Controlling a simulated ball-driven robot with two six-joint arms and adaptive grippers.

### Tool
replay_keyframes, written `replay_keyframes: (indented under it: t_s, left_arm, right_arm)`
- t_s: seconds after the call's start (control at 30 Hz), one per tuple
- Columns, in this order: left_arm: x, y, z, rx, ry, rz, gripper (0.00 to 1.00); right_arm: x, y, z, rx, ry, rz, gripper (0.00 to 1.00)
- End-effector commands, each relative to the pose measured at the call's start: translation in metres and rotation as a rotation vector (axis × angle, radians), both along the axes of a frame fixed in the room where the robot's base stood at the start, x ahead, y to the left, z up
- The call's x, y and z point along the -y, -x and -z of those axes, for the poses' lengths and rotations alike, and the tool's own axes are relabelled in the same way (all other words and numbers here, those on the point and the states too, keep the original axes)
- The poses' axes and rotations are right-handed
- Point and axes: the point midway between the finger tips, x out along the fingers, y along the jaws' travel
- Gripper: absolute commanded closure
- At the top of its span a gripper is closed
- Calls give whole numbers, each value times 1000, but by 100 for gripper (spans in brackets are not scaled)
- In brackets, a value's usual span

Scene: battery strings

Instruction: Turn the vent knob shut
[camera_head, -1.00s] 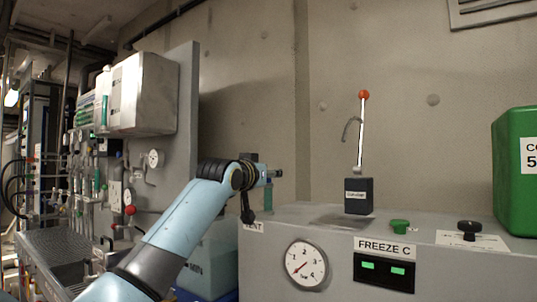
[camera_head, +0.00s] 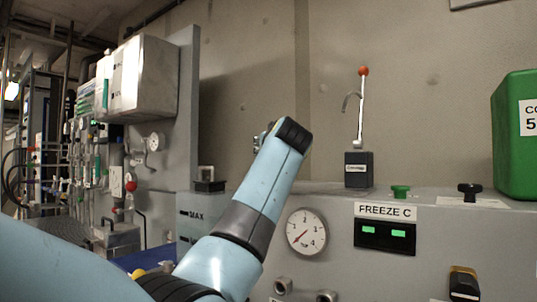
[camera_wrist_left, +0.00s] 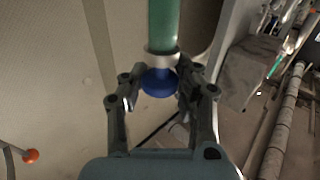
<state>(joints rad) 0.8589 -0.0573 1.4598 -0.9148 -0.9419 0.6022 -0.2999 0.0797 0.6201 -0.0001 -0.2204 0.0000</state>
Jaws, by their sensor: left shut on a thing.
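My left arm reaches up in the head view, and its gripper (camera_head: 262,138) is mostly hidden behind the wrist. In the left wrist view the gripper (camera_wrist_left: 155,88) is closed in on the blue end knob (camera_wrist_left: 158,84) of a green cylinder (camera_wrist_left: 163,25) with a pale collar. The exact finger contact is unclear. I cannot make out a vent label now; my arm covers the left end of the grey cabinet (camera_head: 440,225). A black knob (camera_head: 469,190) and a green knob (camera_head: 400,191) stand on the cabinet top. My right gripper is not in view.
An orange-tipped lever (camera_head: 361,110) rises from a dark block (camera_head: 358,170). The cabinet front has a gauge (camera_head: 306,232) and the FREEZE C display (camera_head: 385,234). A green container (camera_head: 515,140) stands right. A wall box (camera_head: 145,80) and piping are at left.

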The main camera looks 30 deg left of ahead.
Motion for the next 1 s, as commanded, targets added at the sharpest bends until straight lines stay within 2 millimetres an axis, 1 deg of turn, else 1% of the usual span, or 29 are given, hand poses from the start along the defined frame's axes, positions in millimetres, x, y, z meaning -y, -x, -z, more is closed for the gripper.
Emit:
replay_keyframes:
  t_s: [0.03,0.4,0.43,0.6,0.8,0.87,1.0]
  left_arm:
    - [1,-1,5,-9,4,-3,100]
    - [1,-1,5,-11,4,-5,100]
    - [1,0,5,-11,4,-5,68]
    - [1,0,3,-7,3,-4,45]
    - [0,0,2,-4,2,-4,45]
    - [1,0,2,-4,2,-4,45]
    - [9,9,2,-3,2,-1,45]
  right_arm:
    - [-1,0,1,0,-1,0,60]
    - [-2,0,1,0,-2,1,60]
    - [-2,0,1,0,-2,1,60]
    - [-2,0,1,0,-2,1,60]
    - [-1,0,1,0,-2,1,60]
    - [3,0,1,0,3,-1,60]
    - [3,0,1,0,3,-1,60]
